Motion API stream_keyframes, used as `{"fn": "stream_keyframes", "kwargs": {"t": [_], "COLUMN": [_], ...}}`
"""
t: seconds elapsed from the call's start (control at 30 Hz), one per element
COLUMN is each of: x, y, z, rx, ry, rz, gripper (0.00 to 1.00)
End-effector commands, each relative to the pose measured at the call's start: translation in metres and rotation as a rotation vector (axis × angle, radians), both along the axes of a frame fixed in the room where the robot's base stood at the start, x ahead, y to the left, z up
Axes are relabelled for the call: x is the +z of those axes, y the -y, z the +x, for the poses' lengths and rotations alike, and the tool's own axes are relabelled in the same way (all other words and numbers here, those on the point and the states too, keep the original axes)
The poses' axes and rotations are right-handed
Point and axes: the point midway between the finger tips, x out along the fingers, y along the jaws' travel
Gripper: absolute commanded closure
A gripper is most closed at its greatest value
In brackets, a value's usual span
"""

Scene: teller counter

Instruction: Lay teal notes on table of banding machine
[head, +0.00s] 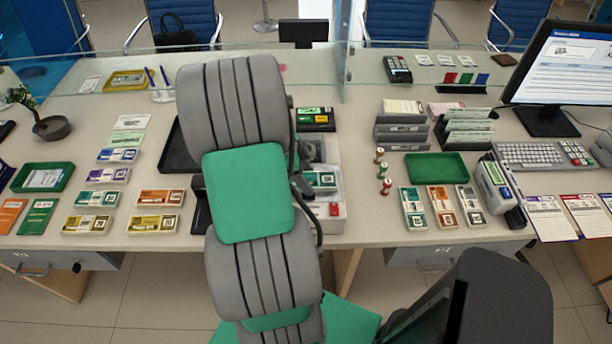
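A teal note bundle (96,197) lies flat in the left group on the counter. Another teal bundle (414,207) lies at the right, beside an orange one. A white machine (331,216), which looks like the banding machine, stands at the counter's middle, partly hidden by my arm. A teal-marked bundle (322,180) shows at its top, just right of my arm; I cannot tell whether anything holds it. My gripper is hidden behind my own arm links, which reach over the counter's middle.
Purple (108,175), orange (161,197) and yellow (87,224) bundles lie at left. A black tray (177,152) is left of my arm. A green tray (436,166), card racks (401,131) and small stamps (386,186) stand at right. A glass screen (420,72) runs behind.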

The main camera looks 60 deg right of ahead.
Motion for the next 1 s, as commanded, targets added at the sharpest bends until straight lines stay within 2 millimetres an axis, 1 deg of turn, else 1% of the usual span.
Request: {"fn": "stream_keyframes", "kwargs": {"t": [0.03,0.13,0.17,0.37,0.5,0.57,0.67,0.8,0.9,1.0], "x": [0.000,0.000,0.000,0.001,0.008,0.017,0.039,0.074,0.095,0.108], "y": [0.000,0.000,0.000,0.000,0.000,-0.002,-0.006,-0.013,-0.017,-0.019], "z": [0.000,0.000,0.000,0.000,0.002,0.007,0.016,0.028,0.035,0.039], "rx": [0.000,0.000,0.000,0.000,0.001,0.001,0.003,0.002,0.002,0.001], "ry": [0.000,0.000,0.000,0.000,0.001,0.002,0.004,0.004,0.003,0.000], "rz": [0.000,0.000,0.000,0.000,-0.002,-0.004,-0.005,-0.003,-0.002,0.000], "gripper": [0.34,0.26,0.24,0.24,0.24,0.24,0.24,0.24,0.24,0.24]}}
